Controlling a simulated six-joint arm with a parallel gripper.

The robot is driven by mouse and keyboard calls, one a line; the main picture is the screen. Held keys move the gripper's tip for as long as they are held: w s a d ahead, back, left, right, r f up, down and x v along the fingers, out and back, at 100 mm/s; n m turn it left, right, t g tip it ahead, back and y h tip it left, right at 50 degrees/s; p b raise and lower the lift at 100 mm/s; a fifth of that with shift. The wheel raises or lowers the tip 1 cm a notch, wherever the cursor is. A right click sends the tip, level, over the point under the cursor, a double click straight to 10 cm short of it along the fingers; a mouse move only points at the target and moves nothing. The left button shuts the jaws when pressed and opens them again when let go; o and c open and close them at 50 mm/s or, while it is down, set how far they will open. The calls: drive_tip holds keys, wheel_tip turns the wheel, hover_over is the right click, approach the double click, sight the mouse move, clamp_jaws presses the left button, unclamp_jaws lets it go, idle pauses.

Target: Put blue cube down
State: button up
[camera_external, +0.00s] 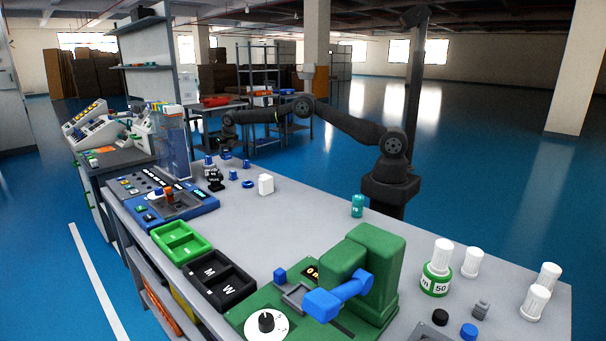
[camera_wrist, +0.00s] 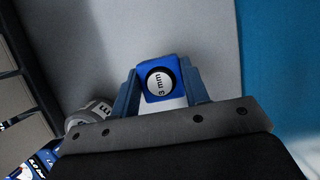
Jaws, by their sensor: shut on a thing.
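A blue control panel (camera_external: 190,208) and green tray (camera_external: 180,241) line the left edge. The table's middle is clear. A teal bottle (camera_external: 357,206) stands at the right edge.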

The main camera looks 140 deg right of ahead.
sight(226, 158)
drive_tip(key=shift+f, duration=1.95)
drive_tip(key=shift+f, duration=0.15)
drive_tip(key=o, duration=1)
drive_tip(key=v, duration=1.2)
